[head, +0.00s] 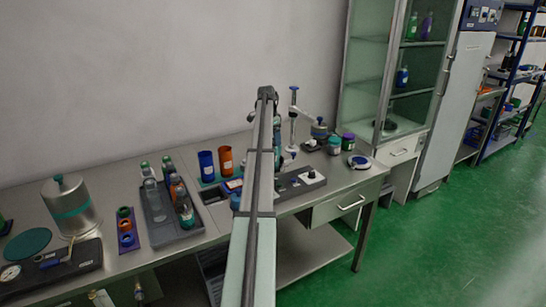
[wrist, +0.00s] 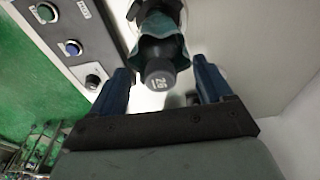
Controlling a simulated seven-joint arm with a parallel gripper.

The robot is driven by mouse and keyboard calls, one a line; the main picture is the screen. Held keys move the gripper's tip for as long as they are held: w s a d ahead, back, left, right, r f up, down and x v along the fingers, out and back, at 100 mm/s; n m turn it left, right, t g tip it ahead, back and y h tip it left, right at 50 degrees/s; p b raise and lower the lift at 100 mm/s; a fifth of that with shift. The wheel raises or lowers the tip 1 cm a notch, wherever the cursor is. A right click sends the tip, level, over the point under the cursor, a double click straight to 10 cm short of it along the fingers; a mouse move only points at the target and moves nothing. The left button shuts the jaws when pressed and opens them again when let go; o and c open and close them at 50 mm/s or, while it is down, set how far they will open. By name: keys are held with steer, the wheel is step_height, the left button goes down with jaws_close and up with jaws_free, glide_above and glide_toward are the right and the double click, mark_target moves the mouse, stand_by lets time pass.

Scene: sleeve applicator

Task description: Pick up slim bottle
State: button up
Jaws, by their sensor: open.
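A ruffled teal sleeve (wrist: 162,47) surrounds the dark body behind this end. I cannot tell for sure whether this is the slim bottle. Gaps show between it and both fingers. In the head view my arm hides most of this spot. Several small bottles stand in a grey tray (head: 159,236) left of my arm, one clear bottle (head: 151,196) among them.
A control panel (wrist: 72,28) with green and blue buttons lies close left of the fingers in the wrist view. In the head view, blue (head: 206,166) and orange (head: 225,160) cups stand left of my arm. A metal canister (head: 70,207) is further left.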

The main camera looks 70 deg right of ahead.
steer(key=shift+s+d+f, duration=0.15)
steer(key=shift+f, duration=1.15)
jaws_close()
